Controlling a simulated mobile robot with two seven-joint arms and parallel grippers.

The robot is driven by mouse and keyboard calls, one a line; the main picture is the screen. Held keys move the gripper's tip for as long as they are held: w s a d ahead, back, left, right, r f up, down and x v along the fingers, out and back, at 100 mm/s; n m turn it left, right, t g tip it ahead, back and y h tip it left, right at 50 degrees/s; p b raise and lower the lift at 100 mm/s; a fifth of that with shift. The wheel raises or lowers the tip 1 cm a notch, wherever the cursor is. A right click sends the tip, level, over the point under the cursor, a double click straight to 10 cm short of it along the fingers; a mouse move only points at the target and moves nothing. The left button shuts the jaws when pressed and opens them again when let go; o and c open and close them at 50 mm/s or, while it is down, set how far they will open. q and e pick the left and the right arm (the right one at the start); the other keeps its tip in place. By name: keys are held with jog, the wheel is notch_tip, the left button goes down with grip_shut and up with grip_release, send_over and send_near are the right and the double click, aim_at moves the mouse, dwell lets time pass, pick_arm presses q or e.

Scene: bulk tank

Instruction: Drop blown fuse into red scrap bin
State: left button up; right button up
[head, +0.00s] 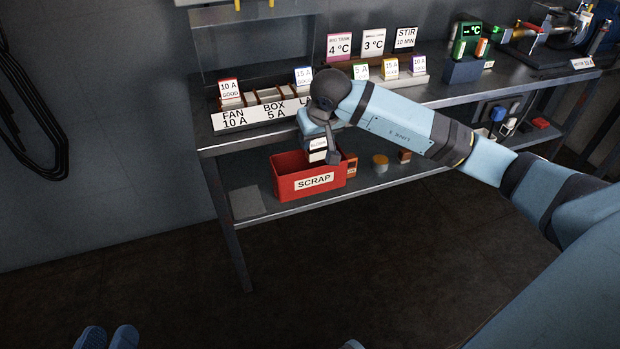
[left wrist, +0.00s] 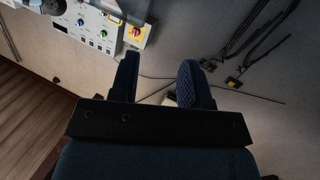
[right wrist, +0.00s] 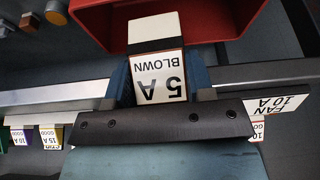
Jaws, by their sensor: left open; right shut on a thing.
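The red scrap bin (head: 290,190), labelled SCRAP, stands on the lower shelf of the bench in the head view. Its red wall and dark inside also show at the top of the right wrist view (right wrist: 255,12). My right gripper (head: 322,148) is shut on the blown fuse (right wrist: 157,80), a white block marked 5 A BLOWN. In the head view the fuse (head: 317,150) is held at the bin's opening; its exact height over the rim is hard to tell. My left gripper (head: 108,338) is open and empty at the bottom left, away from the bench; its fingers show apart in the left wrist view (left wrist: 160,85).
The upper bench top (head: 205,140) runs just above the bin and carries a fuse rack (head: 262,115) labelled FAN 10 A and BOX 5 A. Small containers (head: 380,162) stand right of the bin. A grey plate (head: 246,203) lies left of it. The floor in front is clear.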

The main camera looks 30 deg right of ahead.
jog(key=shift+f+b, duration=0.35)
jog(key=shift+f, duration=0.55)
jog(key=shift+f+b, duration=0.35)
jog(key=shift+f, duration=0.25)
pick_arm(q)
jog(key=shift+w+a+m+t, duration=0.3)
jog(key=shift+w+m, duration=0.2)
jog(key=shift+m, duration=0.1)
pick_arm(e)
jog(key=o, duration=1)
